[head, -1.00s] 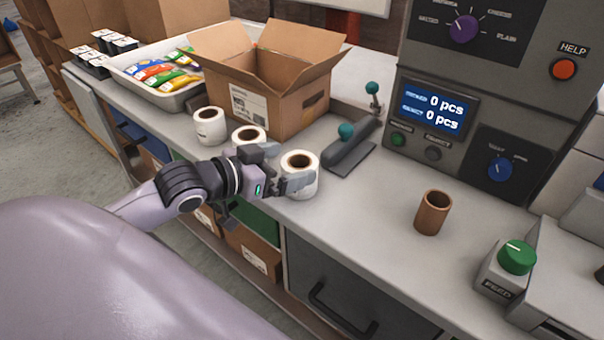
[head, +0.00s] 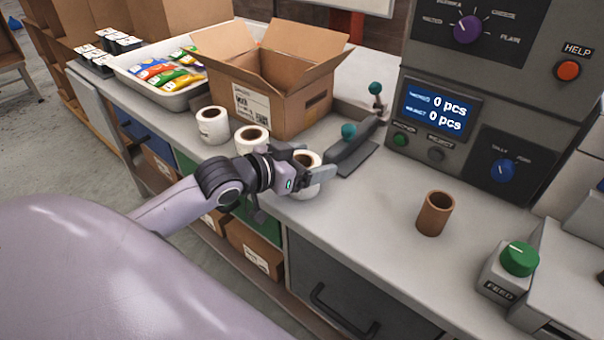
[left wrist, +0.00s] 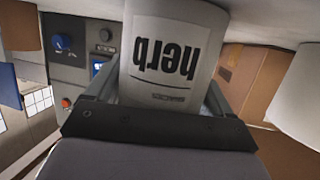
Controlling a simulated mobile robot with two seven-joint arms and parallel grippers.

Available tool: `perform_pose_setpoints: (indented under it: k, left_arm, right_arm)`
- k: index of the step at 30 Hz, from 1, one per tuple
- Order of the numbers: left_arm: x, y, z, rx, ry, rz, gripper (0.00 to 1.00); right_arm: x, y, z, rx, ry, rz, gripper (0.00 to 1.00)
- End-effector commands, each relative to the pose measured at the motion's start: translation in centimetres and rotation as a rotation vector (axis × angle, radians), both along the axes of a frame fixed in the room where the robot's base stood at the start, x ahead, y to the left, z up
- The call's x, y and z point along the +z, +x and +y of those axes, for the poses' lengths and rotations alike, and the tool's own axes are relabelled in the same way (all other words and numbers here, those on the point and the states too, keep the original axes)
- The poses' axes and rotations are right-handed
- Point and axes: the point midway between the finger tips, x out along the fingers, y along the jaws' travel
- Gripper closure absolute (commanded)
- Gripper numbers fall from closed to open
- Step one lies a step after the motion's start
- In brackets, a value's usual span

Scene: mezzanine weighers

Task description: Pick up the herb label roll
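The herb label roll (head: 305,188) is a white roll with a brown core, upright on the grey counter. In the left wrist view the roll (left wrist: 165,60) shows large, with the word "herb" upside down. My left gripper (head: 306,168) is around the roll, one finger on each side. The fingers look open, with the roll between them; any contact is hard to make out. The gripper hides part of the roll in the head view. My right gripper is not in view.
Two similar white rolls (head: 251,141) and (head: 212,125) stand to the left. An open cardboard box (head: 270,95) is behind. A grey lever device (head: 352,155) is close on the right. A brown tube (head: 435,214) stands farther right, with bare counter between.

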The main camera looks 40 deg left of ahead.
Motion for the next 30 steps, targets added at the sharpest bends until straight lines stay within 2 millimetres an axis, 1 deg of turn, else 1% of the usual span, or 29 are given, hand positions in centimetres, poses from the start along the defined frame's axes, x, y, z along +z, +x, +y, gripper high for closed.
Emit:
perform_pose_setpoints:
  k: [1,3,12,17,20,23,26,27,29,30]
  left_arm:
    - [0.0,0.0,0.0,0.000,0.000,0.000,0.36]
    - [0.0,0.0,0.0,0.000,0.000,0.000,0.56]
    - [0.3,0.0,0.0,0.000,0.000,-0.003,0.57]
    - [1.4,0.0,0.0,-0.001,0.000,-0.006,0.57]
    - [2.9,0.1,0.0,0.000,0.002,-0.009,0.57]
    - [5.1,0.1,0.0,-0.001,0.002,-0.009,0.57]
    - [8.1,0.1,0.0,-0.001,0.003,-0.011,0.57]
    - [9.5,0.1,0.1,0.000,0.004,-0.013,0.57]
    - [11.4,0.1,0.0,-0.001,0.003,-0.013,0.57]
    - [12.6,0.0,0.0,-0.001,0.004,-0.012,0.57]
  right_arm:
    - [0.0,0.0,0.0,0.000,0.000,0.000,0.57]
    - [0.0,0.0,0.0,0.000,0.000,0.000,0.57]
    - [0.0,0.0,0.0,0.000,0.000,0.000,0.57]
    - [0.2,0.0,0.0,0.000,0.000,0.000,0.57]
    - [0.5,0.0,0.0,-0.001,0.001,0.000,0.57]
    - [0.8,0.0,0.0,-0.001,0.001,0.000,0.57]
    - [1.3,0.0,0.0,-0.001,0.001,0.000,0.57]
    - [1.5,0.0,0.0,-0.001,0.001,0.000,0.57]
    - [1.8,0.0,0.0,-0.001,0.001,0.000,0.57]
    - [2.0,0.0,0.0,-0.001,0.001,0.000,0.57]
